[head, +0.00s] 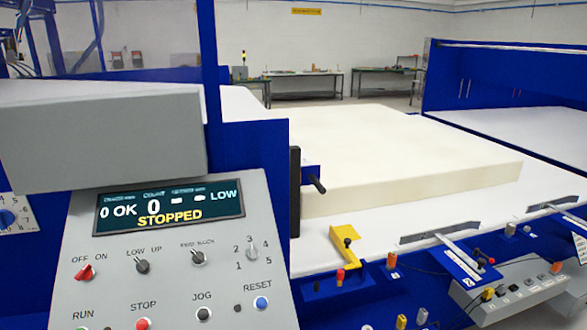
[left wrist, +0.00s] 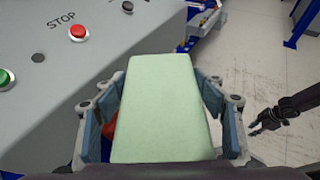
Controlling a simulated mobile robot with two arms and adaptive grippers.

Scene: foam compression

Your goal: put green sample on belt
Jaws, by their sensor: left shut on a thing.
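The green sample (left wrist: 163,105) is a pale green foam block in the left wrist view. My left gripper (left wrist: 165,120) is shut on it, with finger pads along both sides. The sample is held in front of the grey control panel. Neither gripper shows in the head view. The white belt (head: 345,240) runs behind the panel in the head view, with a large cream foam slab (head: 400,180) lying on it. A dark gripper, which looks like my right one (left wrist: 256,127), is at the right of the left wrist view; its opening is unclear.
The control panel (head: 170,270) stands in front, its display (head: 168,207) reading STOPPED. The red STOP button shows in the left wrist view (left wrist: 79,33). A yellow bracket (head: 346,245) and several small levers line the belt's near edge. Bare belt lies in front of the slab.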

